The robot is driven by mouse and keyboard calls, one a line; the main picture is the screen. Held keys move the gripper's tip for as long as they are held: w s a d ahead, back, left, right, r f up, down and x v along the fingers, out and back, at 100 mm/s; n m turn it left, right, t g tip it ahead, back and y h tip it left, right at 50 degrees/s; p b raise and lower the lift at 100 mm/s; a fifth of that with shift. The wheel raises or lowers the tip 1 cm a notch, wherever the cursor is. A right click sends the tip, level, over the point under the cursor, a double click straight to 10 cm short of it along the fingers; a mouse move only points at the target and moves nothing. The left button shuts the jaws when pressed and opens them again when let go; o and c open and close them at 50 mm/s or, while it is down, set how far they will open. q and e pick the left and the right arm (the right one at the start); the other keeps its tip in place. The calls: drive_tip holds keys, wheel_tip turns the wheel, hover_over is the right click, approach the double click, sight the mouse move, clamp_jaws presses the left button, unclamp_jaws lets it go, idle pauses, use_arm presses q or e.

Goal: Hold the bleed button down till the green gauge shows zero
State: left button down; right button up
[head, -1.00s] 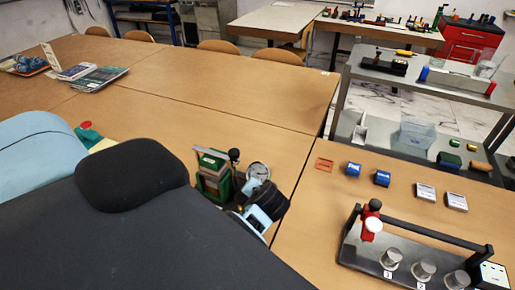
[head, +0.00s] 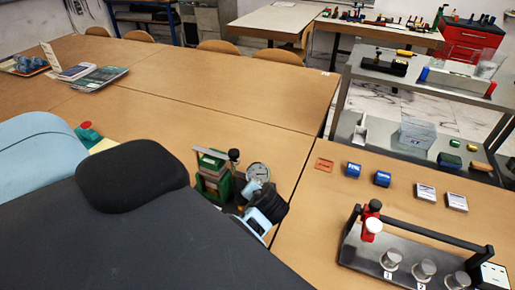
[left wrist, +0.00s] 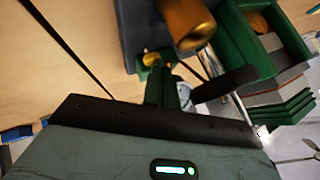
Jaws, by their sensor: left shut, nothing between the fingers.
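The green gauge rig (head: 213,178) stands on the wooden table, centre of the head view, with a round white-faced gauge (head: 257,171) at its right. The needle is too small to read. In the left wrist view the rig's green body (left wrist: 250,45) is at upper right, beside a brass cylinder (left wrist: 186,22). A small brass button-like piece (left wrist: 151,60) sits in a green mount. My left gripper (left wrist: 160,88) is shut and empty, its fingertips close to that piece; I cannot tell whether they touch. In the head view my wrist hides the fingers. My right gripper is not in view.
A rack with a black bar and metal cylinders (head: 424,270) stands at lower right. Blue blocks (head: 353,170) and pale blocks (head: 426,191) lie behind it. A red button on a green base (head: 86,130) is at left. The table behind the rig is clear.

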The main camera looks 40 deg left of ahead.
use_arm(q)
drive_tip(key=shift+s+f, duration=0.1)
drive_tip(key=shift+f, duration=0.35)
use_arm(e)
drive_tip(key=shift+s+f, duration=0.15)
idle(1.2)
